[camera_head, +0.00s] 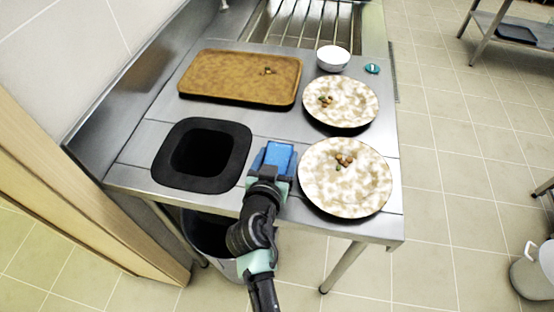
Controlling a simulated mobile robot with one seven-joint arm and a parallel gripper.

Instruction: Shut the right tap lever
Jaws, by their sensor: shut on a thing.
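My gripper (268,177) is over the front of the steel counter, between the black square opening and the nearer plate. It is shut on a blue block-like thing (280,155), which I cannot identify for certain. No tap lever can be made out. A small pale metal piece (224,5) at the top edge, left of the ribbed sink area, is cut off by the frame, and I cannot tell whether it belongs to a tap.
The counter (140,152) holds a brown tray (240,60), a black-rimmed opening (240,132), two plates with scraps (365,195) (365,112), a white bowl (333,58) and a small teal item (372,68). A bin (205,228) stands below. Tiled floor is open at right.

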